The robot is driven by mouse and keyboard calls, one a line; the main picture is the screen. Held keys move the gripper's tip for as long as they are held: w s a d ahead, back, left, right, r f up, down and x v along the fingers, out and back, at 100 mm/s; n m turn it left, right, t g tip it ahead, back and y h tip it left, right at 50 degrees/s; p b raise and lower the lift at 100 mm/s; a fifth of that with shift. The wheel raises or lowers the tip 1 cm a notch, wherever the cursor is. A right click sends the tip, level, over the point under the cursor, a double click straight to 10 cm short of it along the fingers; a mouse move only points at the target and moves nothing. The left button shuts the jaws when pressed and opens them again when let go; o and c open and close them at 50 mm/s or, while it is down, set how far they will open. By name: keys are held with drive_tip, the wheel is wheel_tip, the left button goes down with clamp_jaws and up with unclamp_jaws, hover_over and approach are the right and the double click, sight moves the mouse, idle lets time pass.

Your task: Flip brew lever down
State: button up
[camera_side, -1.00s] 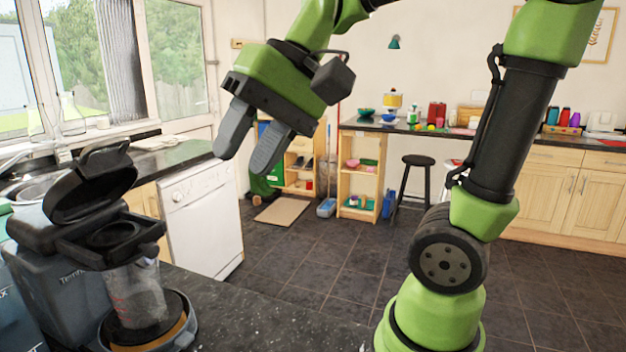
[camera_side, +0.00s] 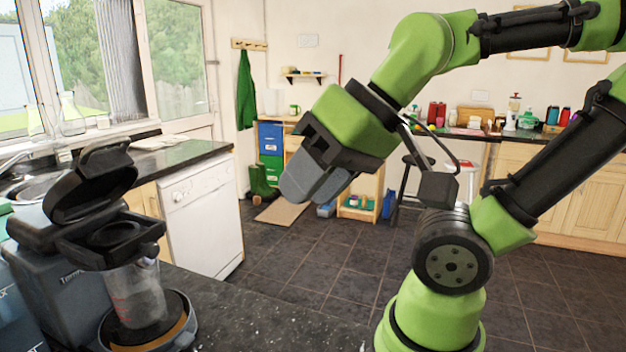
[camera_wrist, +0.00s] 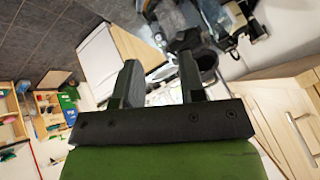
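The dark coffee machine (camera_side: 66,300) stands at the lower left in the side view. Its black lid (camera_side: 92,188) is raised above the brew basket (camera_side: 115,235). A rounded black knob (camera_side: 149,250) sticks out at the basket's right; I cannot tell whether it is the brew lever. A clear jug (camera_side: 137,297) stands under the basket. My gripper (camera_side: 306,190) is in the air to the right of the machine, apart from it, pointing down and left. In the wrist view my gripper (camera_wrist: 160,72) shows two separated fingers with nothing between them. Dark machine-like parts appear beyond the tips, unclear.
The machine stands on a dark speckled counter (camera_side: 250,318), whose surface to the right is clear. A white dishwasher (camera_side: 203,215) is behind it, and a sink (camera_side: 35,190) is at the far left. Black stools and shelves stand farther back.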

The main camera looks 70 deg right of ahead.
drive_tip(key=m+g+y, duration=0.2)
drive_tip(key=m+y, duration=0.4)
drive_tip(key=y, duration=0.7)
approach(119, 139)
drive_tip(key=x, duration=0.9)
drive_tip(key=shift+w+a, duration=0.1)
drive_tip(key=shift+a, duration=0.25)
drive_tip(key=shift+c, duration=0.2)
clamp_jaws()
